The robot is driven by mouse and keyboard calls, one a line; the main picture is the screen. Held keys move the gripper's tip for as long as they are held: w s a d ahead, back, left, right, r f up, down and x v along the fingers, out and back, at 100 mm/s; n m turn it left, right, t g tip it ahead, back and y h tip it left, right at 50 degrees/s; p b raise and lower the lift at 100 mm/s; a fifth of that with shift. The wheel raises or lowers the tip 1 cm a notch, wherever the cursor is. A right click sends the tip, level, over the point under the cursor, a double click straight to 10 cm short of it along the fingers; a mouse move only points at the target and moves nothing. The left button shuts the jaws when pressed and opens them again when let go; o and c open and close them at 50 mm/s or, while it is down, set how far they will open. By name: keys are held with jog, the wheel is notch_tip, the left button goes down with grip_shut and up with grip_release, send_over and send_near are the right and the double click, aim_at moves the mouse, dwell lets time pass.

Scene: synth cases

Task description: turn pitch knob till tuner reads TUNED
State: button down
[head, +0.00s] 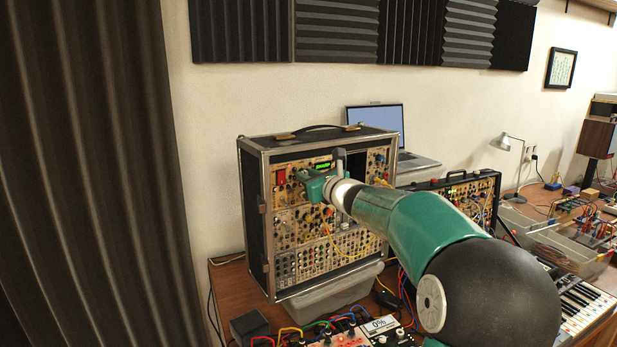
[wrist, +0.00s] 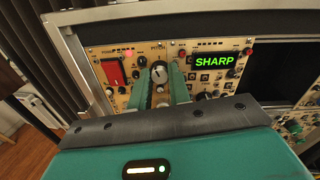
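The pitch knob (wrist: 159,73), black with a pale pointer cap, sits under a PITCH label on a tan panel of the synth case (head: 252,200). My gripper (wrist: 161,76) has one green finger at each side of the knob, with no clear gap seen between them and its rim. In the head view my gripper (head: 312,184) is at the upper row of modules and hides the knob. The tuner display (wrist: 213,62) reads SHARP in green letters; it shows as a small green patch in the head view (head: 323,165).
A red switch (wrist: 114,71) is left of the knob, and small knobs and jacks crowd around it. Yellow patch cables (head: 329,240) hang across the lower modules. A laptop (head: 377,122) stands behind the case, and a second synth case (head: 470,190) is to the right.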

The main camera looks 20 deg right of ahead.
jog(key=shift+n, duration=2.4)
jog(key=c, duration=1.3)
grip_release()
jog(key=shift+s, duration=0.15)
jog(key=s+d, duration=0.2)
jog(key=s, duration=1.1)
jog(key=shift+s+d, duration=0.15)
jog(key=shift+s, duration=0.05)
jog(key=shift+r, duration=0.1)
